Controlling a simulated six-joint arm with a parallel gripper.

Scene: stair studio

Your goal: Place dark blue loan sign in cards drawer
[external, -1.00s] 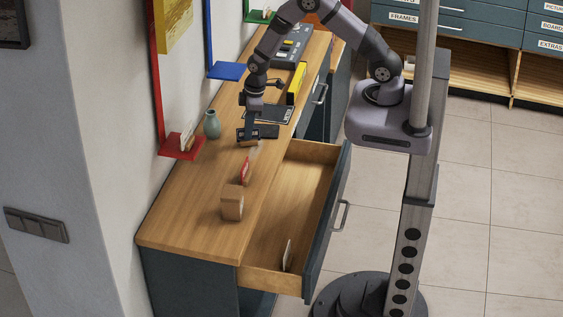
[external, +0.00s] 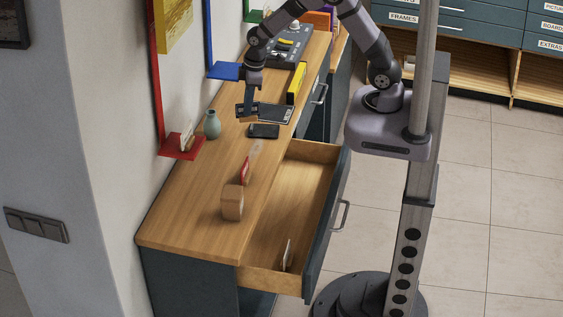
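My gripper (external: 249,108) is above the far half of the wooden desk, near a dark tray. A small dark bluish piece with a brown wooden foot (external: 252,119) hangs at its fingertips, clear of the desk; it looks like the dark blue loan sign, its face and lettering unreadable. The gripper appears shut on it, though the fingers are small and dark here. The open drawer (external: 308,190) sticks out at the desk's right front, wood inside. A pale card or sign (external: 287,254) stands in its near end. The drawer's label is hidden.
A red sign (external: 245,171) and a wooden block (external: 232,203) stand on the desk beside the drawer. A dark flat device (external: 264,131), a dark tray (external: 276,113), a yellow upright item (external: 297,83) and a grey-green vase (external: 212,125) are further back. Most of the drawer floor is bare.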

